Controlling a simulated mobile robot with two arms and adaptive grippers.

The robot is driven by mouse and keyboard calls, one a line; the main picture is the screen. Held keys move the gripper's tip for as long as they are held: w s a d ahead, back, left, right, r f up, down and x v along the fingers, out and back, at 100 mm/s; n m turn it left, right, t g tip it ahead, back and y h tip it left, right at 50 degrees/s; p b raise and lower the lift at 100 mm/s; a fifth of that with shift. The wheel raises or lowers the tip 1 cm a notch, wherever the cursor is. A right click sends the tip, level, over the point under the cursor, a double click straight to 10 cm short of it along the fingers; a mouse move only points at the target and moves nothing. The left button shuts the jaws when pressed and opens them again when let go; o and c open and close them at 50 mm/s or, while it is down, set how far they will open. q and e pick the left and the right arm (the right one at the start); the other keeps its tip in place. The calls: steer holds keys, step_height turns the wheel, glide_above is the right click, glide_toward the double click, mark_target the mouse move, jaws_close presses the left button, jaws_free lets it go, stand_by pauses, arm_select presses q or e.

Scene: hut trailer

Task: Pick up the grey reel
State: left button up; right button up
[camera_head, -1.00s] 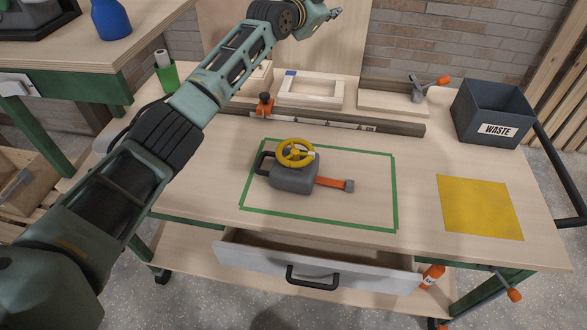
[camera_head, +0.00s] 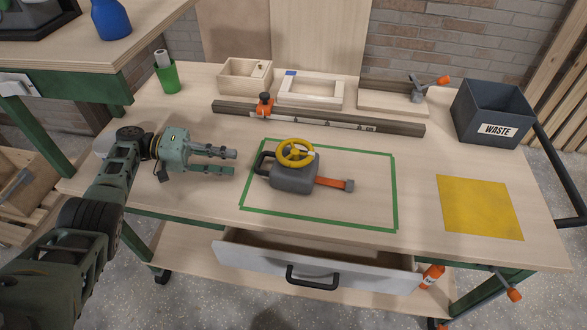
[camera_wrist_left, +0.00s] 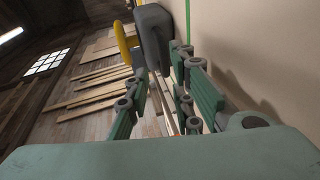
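The grey reel (camera_head: 294,181) lies on the workbench inside a green taped rectangle. It has a yellow crank wheel (camera_head: 296,153) on top, a black handle on its left and an orange strap with a grey end (camera_head: 335,184) on its right. My left gripper (camera_head: 236,162) is open and empty, just left of the reel and apart from it, its fingers pointing at the black handle side. In the left wrist view the reel (camera_wrist_left: 154,38) shows at the top, beyond the open fingers (camera_wrist_left: 163,80). My right gripper is not in view.
A grey waste bin (camera_head: 492,113) stands at the back right, near a yellow mat (camera_head: 480,208). A long level (camera_head: 318,118), a wooden box (camera_head: 243,76) and a green cup (camera_head: 168,77) are behind. A drawer (camera_head: 318,262) stands open at the front.

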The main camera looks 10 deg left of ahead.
mark_target(254, 174)
arm_select(q)
steer(key=shift+s+d+f, duration=0.25)
steer(key=shift+d, duration=0.1)
steer(key=x, duration=0.6)
steer(key=shift+d+f, duration=0.3)
steer(key=shift+c, duration=0.6)
jaws_close()
